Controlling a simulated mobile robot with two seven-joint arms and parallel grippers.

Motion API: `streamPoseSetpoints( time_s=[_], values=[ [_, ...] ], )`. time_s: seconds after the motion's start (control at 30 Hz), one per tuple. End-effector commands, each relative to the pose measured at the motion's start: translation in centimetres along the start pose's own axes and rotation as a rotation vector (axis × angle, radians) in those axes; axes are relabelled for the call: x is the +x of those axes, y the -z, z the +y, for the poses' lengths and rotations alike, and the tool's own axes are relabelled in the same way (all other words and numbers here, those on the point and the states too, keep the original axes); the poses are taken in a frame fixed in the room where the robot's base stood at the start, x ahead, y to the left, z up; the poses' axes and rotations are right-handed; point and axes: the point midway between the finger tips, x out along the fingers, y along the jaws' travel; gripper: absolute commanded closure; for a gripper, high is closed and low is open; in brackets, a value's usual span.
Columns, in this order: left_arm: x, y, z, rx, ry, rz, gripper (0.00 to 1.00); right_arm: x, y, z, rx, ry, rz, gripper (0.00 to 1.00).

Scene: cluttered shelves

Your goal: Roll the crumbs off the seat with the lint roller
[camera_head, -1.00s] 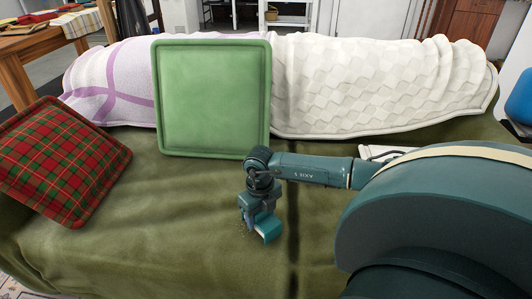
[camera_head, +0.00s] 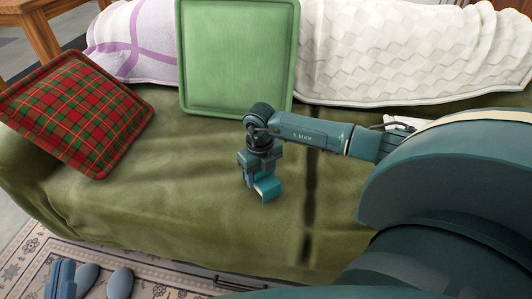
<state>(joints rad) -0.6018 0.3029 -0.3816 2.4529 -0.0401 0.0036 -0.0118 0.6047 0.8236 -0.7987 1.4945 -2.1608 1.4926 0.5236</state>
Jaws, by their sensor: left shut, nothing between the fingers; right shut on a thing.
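My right gripper (camera_head: 254,176) is shut on the lint roller (camera_head: 267,188), a teal piece low over the middle of the seat. The seat (camera_head: 190,205) is covered in olive-green cloth. The roller head is at or just above the cloth; I cannot tell whether it touches. Crumbs cannot be clearly made out now; any under the roller are hidden. My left gripper (camera_head: 65,267) shows at the bottom left, low in front of the sofa. It is shut and empty, away from the seat.
A green cushion (camera_head: 235,55) stands against the backrest behind the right gripper. A red plaid cushion (camera_head: 75,115) leans at the left end. A white quilted blanket (camera_head: 410,50) covers the backrest. Grey slippers (camera_head: 120,283) lie on the rug (camera_head: 35,255). The seat's left middle is clear.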

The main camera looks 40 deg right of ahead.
Motion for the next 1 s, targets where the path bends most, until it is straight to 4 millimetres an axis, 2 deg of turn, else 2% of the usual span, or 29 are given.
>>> streamPoseSetpoints(
  time_s=[0.7, 1.0],
  values=[
    [-0.3, -1.5, 0.1, 0.000, 0.000, 0.000, 1.00, 0.2, -2.9, 3.0, 0.000, -0.002, -0.001, 0.71],
    [-0.3, -1.4, 0.1, 0.000, 0.000, 0.000, 1.00, 0.0, -3.1, 3.1, 0.001, 0.000, 0.000, 0.71]
  ],
)
